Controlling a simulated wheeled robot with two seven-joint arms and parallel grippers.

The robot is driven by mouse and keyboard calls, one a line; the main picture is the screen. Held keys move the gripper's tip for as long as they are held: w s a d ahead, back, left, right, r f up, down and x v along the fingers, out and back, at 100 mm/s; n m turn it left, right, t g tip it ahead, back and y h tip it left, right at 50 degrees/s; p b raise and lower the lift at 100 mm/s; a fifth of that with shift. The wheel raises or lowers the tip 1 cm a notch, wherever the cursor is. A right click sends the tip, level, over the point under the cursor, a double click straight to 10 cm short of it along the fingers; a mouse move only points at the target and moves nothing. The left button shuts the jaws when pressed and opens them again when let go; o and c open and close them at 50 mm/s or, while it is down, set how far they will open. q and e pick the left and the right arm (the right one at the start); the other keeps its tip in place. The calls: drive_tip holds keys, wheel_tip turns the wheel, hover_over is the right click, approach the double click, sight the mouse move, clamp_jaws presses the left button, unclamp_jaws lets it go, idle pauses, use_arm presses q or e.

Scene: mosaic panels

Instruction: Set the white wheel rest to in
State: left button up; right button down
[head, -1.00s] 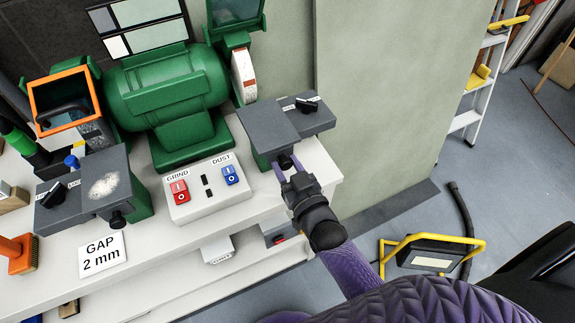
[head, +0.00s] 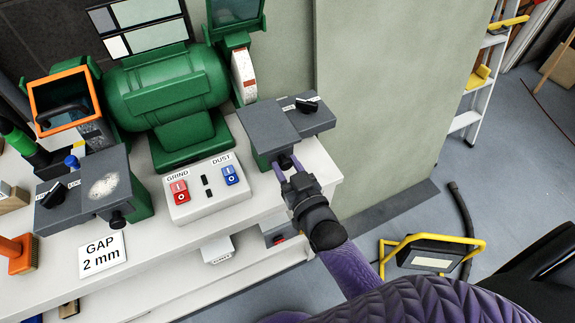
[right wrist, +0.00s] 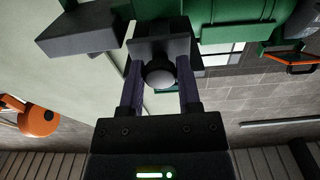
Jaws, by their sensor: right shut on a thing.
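The white wheel (head: 243,75) is on the right side of the green bench grinder (head: 165,92). Its grey rest (head: 268,127) sits in front of it, with a black lever (head: 307,105) on the block at its right. My right gripper (head: 287,168) is shut on the dark round knob at the front of this rest. In the right wrist view the knob (right wrist: 159,75) sits between the two fingers. The gap between rest and wheel is hard to judge. My left gripper is not in view.
The other rest (head: 105,185), with pale dust on it, has its own knob at the left. A switch box (head: 205,190) and a "GAP 2 mm" card (head: 101,254) are on the white bench. A yellow-framed lamp (head: 430,254) stands on the floor at right.

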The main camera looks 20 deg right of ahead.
idle(0.4)
drive_tip(key=shift+w+a+b, duration=0.1)
drive_tip(key=shift+w+b, duration=0.25)
drive_tip(key=shift+w, duration=0.75)
drive_tip(key=c, duration=0.7)
unclamp_jaws()
drive_tip(key=shift+c, duration=0.2)
drive_tip(key=o, duration=0.4)
drive_tip(key=shift+w, duration=0.15)
drive_tip(key=shift+o, duration=0.2)
drive_tip(key=s+p, duration=0.2)
drive_tip(key=s, duration=0.8)
drive_tip(key=shift+d, duration=0.4)
